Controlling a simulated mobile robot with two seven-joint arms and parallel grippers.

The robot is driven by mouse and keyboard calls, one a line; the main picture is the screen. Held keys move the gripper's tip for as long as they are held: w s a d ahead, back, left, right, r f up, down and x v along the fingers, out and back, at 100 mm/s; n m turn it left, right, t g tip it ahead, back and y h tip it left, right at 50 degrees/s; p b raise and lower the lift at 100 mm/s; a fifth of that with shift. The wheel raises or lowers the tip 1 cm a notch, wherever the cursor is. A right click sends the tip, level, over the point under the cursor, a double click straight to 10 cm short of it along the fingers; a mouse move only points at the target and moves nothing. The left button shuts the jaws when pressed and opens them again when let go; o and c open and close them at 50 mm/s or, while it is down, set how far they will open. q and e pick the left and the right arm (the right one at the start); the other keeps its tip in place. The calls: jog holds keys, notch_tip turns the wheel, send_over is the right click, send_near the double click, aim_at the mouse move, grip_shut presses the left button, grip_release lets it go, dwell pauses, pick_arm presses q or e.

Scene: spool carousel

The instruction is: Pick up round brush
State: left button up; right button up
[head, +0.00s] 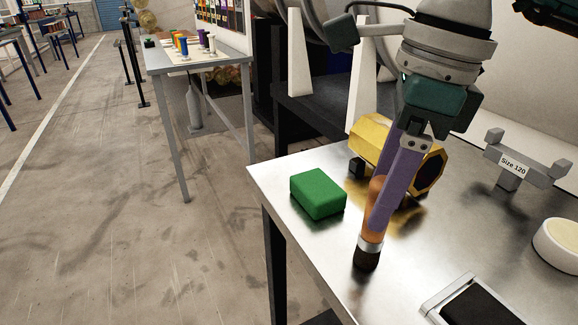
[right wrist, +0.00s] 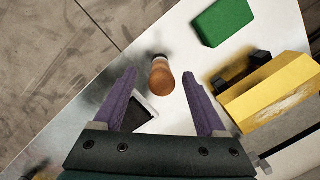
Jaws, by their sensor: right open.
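The round brush (head: 370,248) stands upright on the metal table, bristles down, with an orange-brown wooden handle, a silver ferrule and dark bristles. In the right wrist view its handle (right wrist: 161,77) shows between the tips of the two purple fingers. My right gripper (head: 379,205) is open and points down at the handle; in the head view its near finger covers part of the handle. I cannot tell whether a finger touches it. My left gripper is not in view.
A green block (head: 318,193) lies left of the brush, near the table edge. A yellow hexagonal piece (head: 372,138) lies behind the gripper. A black-topped metal case (head: 478,306), a round cream piece (head: 560,245) and a "Size 120" stand (head: 513,166) are on the right.

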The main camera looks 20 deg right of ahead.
aim_at(364, 232)
jog(key=f, duration=0.4)
jog(key=shift+w+a+f, duration=0.1)
jog(key=shift+w+f, duration=0.1)
grip_shut()
dwell(0.3)
